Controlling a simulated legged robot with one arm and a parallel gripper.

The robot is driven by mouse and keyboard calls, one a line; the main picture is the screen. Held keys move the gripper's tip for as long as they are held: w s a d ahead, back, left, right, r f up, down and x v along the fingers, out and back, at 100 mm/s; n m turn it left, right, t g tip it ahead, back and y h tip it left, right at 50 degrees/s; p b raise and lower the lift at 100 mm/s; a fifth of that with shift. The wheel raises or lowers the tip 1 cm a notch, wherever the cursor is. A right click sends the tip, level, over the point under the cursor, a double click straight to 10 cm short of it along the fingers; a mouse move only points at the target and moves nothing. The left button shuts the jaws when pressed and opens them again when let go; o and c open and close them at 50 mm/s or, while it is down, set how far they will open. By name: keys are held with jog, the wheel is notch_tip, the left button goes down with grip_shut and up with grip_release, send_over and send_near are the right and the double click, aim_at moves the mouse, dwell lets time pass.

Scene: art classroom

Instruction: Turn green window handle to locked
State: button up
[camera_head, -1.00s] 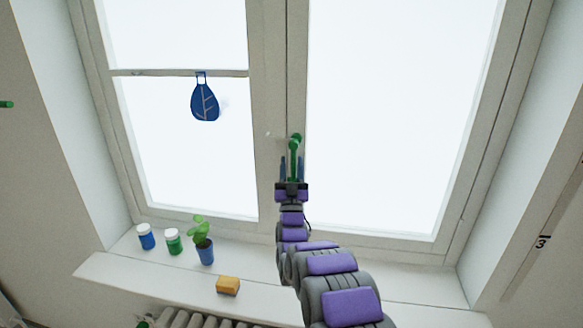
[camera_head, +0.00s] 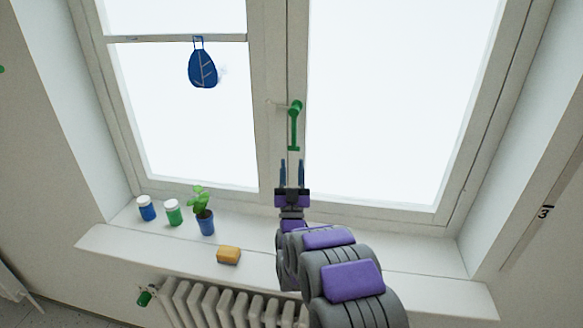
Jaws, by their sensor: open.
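The green window handle (camera_head: 294,128) sits on the middle frame of the window. Its round pivot is at the top and its lever hangs straight down. My gripper (camera_head: 291,163) is open and empty, with its two blue fingers pointing up. The fingertips are just below the lower end of the handle and apart from it in the picture. Nothing hides the handle.
The windowsill (camera_head: 120,246) runs below the window. On it stand a blue jar (camera_head: 147,210), a green jar (camera_head: 173,215), a plant in a blue pot (camera_head: 206,224) and a yellow sponge (camera_head: 229,256). A blue leaf ornament (camera_head: 203,68) hangs at left. A radiator (camera_head: 215,305) is below.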

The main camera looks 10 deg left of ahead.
jog(key=b+v, duration=0.7)
jog(key=b, duration=0.2)
jog(key=shift+b, duration=0.4)
jog(key=shift+w+f, duration=0.1)
